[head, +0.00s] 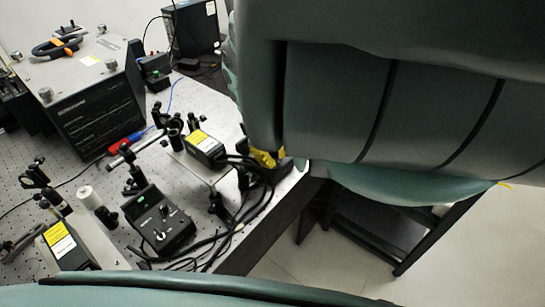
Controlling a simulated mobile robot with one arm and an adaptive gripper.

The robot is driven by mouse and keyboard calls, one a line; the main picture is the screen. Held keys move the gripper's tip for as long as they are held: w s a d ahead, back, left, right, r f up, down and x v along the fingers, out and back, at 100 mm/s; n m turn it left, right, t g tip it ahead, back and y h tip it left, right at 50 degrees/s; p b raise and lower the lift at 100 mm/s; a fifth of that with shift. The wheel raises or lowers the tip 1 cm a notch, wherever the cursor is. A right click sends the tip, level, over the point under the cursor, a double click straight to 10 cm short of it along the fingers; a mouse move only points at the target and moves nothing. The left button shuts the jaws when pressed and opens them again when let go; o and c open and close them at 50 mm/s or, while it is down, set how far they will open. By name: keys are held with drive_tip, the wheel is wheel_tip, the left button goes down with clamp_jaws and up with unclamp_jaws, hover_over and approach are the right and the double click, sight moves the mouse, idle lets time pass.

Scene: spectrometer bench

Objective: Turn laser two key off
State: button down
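A black control box (160,222) stands near the front of the optical bench, with small knobs or a key switch on its sloped face and a lit green spot at its top. I cannot tell a key from a knob, or which laser it serves. A black laser head with a yellow label (205,148) sits on a raised plate behind it. A second yellow-labelled laser head (60,246) is at the lower left. My arm's large grey and teal covers fill the upper right and hide part of the bench. My gripper is not to be seen.
The perforated bench top (200,98) carries a large dark instrument (97,112) at the back left, several optic posts and a white cylinder (90,198). Black cables (235,222) lie along the bench's right edge. A dark low stand (380,228) is on the floor at right.

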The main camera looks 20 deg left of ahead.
idle(0.4)
drive_tip(key=c, duration=1.1)
unclamp_jaws()
drive_tip(key=v, duration=1.2)
